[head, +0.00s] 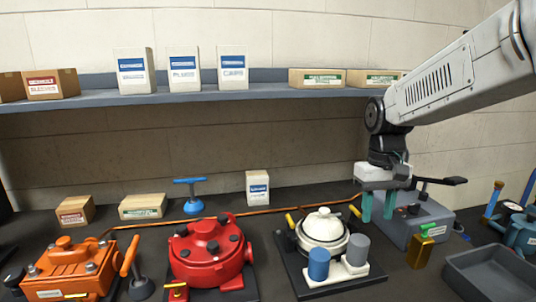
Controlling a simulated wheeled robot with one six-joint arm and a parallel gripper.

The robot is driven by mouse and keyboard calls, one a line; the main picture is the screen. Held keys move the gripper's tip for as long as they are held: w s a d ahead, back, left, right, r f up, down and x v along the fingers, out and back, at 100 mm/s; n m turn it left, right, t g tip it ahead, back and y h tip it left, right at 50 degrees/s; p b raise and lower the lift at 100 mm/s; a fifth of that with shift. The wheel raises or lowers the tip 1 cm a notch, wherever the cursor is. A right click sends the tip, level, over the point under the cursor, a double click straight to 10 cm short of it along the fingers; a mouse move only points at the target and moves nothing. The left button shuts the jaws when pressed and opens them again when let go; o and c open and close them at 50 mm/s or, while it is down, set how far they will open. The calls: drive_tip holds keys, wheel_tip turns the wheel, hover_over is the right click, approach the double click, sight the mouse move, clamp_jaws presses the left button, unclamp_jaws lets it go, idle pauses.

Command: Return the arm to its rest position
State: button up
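My arm reaches in from the upper right of the head view and bends down at the wrist. My gripper (377,212) points down with two teal fingers, spread apart with nothing visible between them. It hangs in front of the left side of a grey motor unit (425,222), right of the white motor (324,228). Whether the fingers touch the grey unit cannot be told.
A red motor (206,252) and an orange motor (70,270) stand left on the dark bench. A grey tray (490,273) and a teal motor (522,235) are at right. A shelf (200,95) with boxes crosses the wall. A brass block (420,250) stands near the gripper.

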drive_tip(key=s+d+m+t, duration=0.1)
drive_tip(key=s+t, duration=0.1)
drive_tip(key=s, duration=2.2)
drive_tip(key=shift+s+r, duration=0.4)
drive_tip(key=shift+r, duration=0.05)
